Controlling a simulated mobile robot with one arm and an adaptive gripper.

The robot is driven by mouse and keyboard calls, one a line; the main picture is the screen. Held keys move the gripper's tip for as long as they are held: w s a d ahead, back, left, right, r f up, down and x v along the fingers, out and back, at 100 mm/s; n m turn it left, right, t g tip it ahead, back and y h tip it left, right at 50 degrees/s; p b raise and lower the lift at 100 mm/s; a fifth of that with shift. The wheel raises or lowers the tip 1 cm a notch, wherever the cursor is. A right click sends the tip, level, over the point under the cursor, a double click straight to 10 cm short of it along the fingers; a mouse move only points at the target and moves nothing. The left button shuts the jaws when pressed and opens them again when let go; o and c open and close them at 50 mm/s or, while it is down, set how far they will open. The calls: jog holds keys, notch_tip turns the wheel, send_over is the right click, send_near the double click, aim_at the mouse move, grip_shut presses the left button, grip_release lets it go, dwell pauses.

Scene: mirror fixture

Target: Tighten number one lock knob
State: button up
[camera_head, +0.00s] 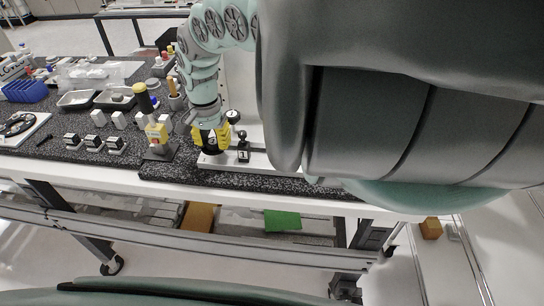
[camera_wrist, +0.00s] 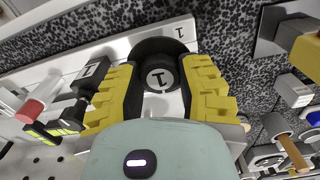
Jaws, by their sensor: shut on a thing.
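The number one lock knob (camera_wrist: 160,77) is a round black knob with a "1" on its pale top. In the wrist view it sits between the yellow fingers of my gripper (camera_wrist: 160,92), at the upper middle. My gripper is shut on the knob from both sides, pointing down at it. The knob stands on a pale fixture plate (camera_wrist: 180,30) that also bears a "1" label. In the head view my gripper (camera_head: 211,140) is over the fixture plate near the bench's front edge, and the knob is largely hidden by the fingers.
A black clamp (camera_wrist: 90,72) labelled "1" stands close left of my gripper in the wrist view. A dial gauge (camera_head: 233,117) stands just beside my gripper.

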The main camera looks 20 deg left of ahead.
aim_at(213, 142)
jog(key=shift+s+f+m, duration=0.1)
jog(key=shift+s+m, duration=0.15)
jog(key=shift+m, duration=0.35)
jog(key=o, duration=0.9)
jog(key=shift+s+f, duration=0.1)
jog(key=o, duration=0.3)
jog(key=shift+o, duration=0.2)
jog(key=shift+w+r, duration=0.2)
notch_tip(213, 142, up, 7)
jog(key=shift+w+r, duration=0.1)
jog(key=shift+r, duration=2.3)
